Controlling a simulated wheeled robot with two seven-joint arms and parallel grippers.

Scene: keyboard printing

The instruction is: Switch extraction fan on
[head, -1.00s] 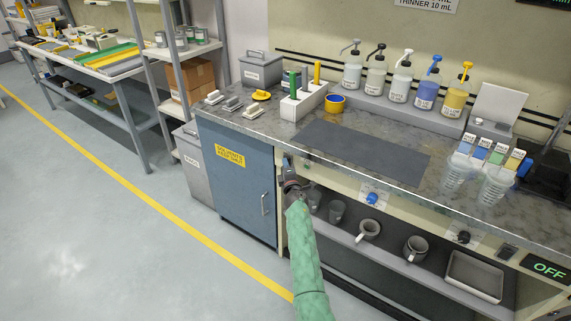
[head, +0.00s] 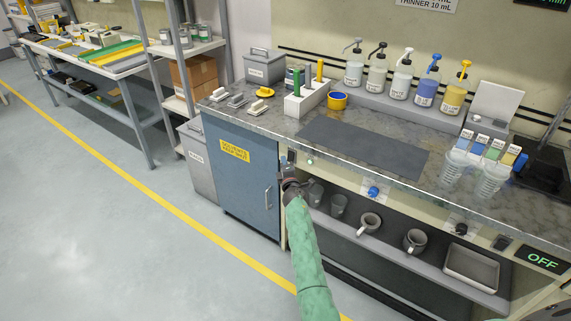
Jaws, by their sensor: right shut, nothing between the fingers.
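A small switch plate (head: 291,157) is on the bench's front edge, just right of the blue cabinet. A small green light (head: 310,161) glows beside it. My right gripper (head: 292,184), at the end of a green-sleeved arm, is shut and empty just below the switch plate. Whether it touches the switch I cannot tell. The lever's exact position is too small to read. A display (head: 545,260) at the far right of the bench front reads OFF in green; what it belongs to is not clear. My left gripper is not in view.
The blue cabinet (head: 240,185) stands left of my right gripper. A shelf under the bench holds grey mugs (head: 369,224) and a tray (head: 471,268). Blue (head: 374,192) and black (head: 460,230) knobs are on the bench front. Pump bottles (head: 401,78) stand at the back. The floor left is clear.

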